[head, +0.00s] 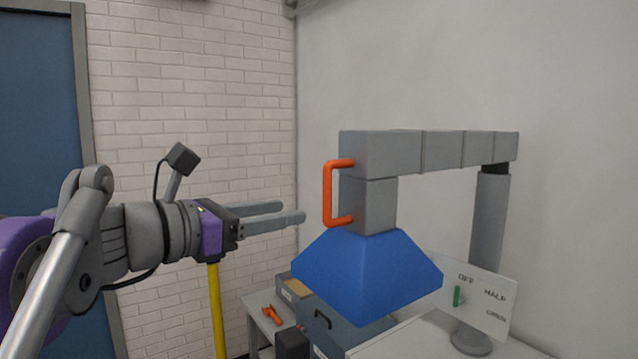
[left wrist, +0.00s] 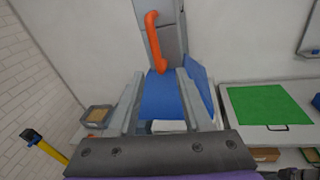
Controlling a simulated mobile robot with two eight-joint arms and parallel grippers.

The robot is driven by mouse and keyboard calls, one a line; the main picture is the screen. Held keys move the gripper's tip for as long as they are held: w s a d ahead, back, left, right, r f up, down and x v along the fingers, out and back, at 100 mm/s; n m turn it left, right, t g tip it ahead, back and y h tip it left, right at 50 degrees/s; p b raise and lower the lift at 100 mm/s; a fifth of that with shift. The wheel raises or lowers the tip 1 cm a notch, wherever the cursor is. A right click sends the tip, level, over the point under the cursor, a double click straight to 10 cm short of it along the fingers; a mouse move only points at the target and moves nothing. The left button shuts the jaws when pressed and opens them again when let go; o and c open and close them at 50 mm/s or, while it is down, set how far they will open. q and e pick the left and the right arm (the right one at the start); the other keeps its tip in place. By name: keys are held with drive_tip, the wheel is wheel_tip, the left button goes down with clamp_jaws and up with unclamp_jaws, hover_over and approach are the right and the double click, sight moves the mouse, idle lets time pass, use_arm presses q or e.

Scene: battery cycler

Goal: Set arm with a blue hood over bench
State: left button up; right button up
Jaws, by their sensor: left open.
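The grey jointed arm (head: 440,150) stands on a post at the right in the head view. Its blue hood (head: 365,275) hangs from the near end, above the bench (head: 400,341). An orange handle (head: 328,193) is fixed to the end of the arm; it also shows at the top of the left wrist view (left wrist: 153,40). My left gripper (head: 292,212) is open and empty, just left of the handle and apart from it. In the left wrist view the blue hood (left wrist: 160,100) lies beyond the open fingers.
A panel (head: 480,297) marked OFF and HALF with a green lever stands by the post. A grey box (head: 320,312) and an orange tool (head: 272,315) are below. A green mat (left wrist: 268,105) lies right in the wrist view. A yellow pole (head: 216,310) stands left.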

sight(324, 183)
use_arm(q)
drive_tip(key=shift+n+t+h, duration=0.3)
drive_tip(key=shift+n, duration=0.3)
drive_tip(key=w+d+r, duration=0.1)
drive_tip(key=w+d, duration=0.1)
drive_tip(key=w+d+r+p, duration=0.1)
drive_tip(key=w+d, duration=0.1)
drive_tip(key=w, duration=0.1)
drive_tip(key=w+d, duration=0.3)
drive_tip(key=shift+w+d+r, duration=0.1)
drive_tip(key=shift+w+r, duration=0.1)
drive_tip(key=shift+r, duration=0.2)
use_arm(e)
drive_tip(key=shift+w+a+r, duration=0.1)
drive_tip(key=shift+w+r, duration=0.05)
drive_tip(key=shift+r, duration=0.3)
drive_tip(key=shift+w+a+r, duration=0.1)
drive_tip(key=shift+w+r, duration=0.05)
drive_tip(key=shift+r, duration=0.25)
use_arm(q)
clamp_jaws()
